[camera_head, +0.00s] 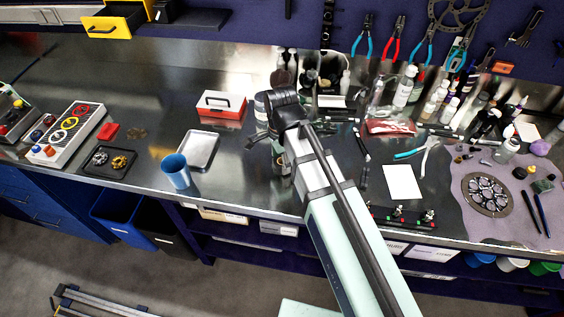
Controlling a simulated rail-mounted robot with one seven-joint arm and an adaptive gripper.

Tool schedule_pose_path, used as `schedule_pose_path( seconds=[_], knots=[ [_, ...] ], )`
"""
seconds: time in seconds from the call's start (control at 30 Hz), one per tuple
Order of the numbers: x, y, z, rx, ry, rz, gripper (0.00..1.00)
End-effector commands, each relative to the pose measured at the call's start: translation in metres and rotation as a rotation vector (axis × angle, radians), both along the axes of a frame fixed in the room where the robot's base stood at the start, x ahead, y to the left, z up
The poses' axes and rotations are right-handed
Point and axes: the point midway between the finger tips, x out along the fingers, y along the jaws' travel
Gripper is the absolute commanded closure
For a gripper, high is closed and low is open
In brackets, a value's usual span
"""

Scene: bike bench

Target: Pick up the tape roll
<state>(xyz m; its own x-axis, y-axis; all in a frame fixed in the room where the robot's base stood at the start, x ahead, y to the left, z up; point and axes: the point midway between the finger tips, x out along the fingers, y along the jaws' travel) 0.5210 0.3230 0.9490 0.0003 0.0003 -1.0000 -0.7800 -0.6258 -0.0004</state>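My gripper (262,140) hangs over the middle of the steel bench, at the end of my arm, and points down toward the bench top. It is small and dark in the head view, and my wrist partly covers it, so I cannot tell whether its fingers are open or shut. A pale rounded thing (261,104) shows just behind and left of my wrist, partly hidden. I cannot tell whether it is the tape roll. No other thing stands out clearly as a tape roll, and my arm hides part of the bench.
Left of my gripper are a red-and-white box (221,105), a metal tray (199,151), a blue cup (176,171) and a dark tray (108,163). Right of my arm lie a white sheet (403,182), several bottles and a grey mat (520,215). Pliers hang on the back panel.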

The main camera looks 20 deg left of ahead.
Motion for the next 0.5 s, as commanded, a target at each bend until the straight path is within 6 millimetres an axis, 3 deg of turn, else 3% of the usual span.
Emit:
schedule_pose_path(
  seconds=[0.03, 0.1, 0.5],
  knots=[
    [0.0000, 0.0000, 0.0001, 0.000, 0.000, 0.000, 0.62],
    [-0.0001, -0.0001, 0.0001, 0.000, 0.000, 0.000, 0.78],
    [-0.0002, -0.0002, 0.0008, -0.001, 0.001, 0.000, 0.78]
  ],
)
